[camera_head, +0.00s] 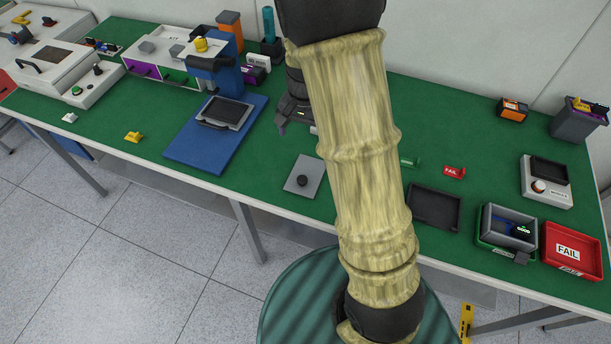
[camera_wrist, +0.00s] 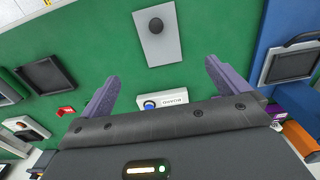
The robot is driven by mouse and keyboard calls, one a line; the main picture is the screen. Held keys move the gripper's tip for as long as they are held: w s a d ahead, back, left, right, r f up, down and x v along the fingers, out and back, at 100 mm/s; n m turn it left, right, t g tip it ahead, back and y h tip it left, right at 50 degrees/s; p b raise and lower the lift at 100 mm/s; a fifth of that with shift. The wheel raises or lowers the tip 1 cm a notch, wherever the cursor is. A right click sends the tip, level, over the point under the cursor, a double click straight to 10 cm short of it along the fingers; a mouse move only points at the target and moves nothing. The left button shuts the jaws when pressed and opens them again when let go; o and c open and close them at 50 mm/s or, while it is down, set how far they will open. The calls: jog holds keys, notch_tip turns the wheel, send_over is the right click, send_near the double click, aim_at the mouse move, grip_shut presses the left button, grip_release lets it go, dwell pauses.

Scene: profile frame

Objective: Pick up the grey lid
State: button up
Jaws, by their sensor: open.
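My arm covers part of the gripper there.
A blue board (camera_head: 180,151) with a dark tray lies left of the lid. A dark tray (camera_head: 435,190), grey bin (camera_head: 511,215) and red FAIL bin (camera_head: 590,236) are to the right. A white device with a blue button (camera_wrist: 176,98) is below the fingertips in the wrist view. Green table around the lid is bare.

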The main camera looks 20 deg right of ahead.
jog(key=shift+d, duration=0.1)
send_over(306, 170)
jog(key=s, duration=0.2)
jog(key=f, duration=1.2)
jog(key=shift+a+p, duration=0.35)
jog(key=shift+f, duration=0.1)
jog(key=shift+f, duration=0.1)
jog(key=shift+w+d+f+p, duration=0.1)
jog(key=shift+f+p, duration=0.2)
jog(key=shift+f, duration=0.95)
jog(key=shift+w+d+f+p, duration=0.1)
jog(key=shift+f+p, duration=0.2)
jog(key=shift+f, duration=0.95)
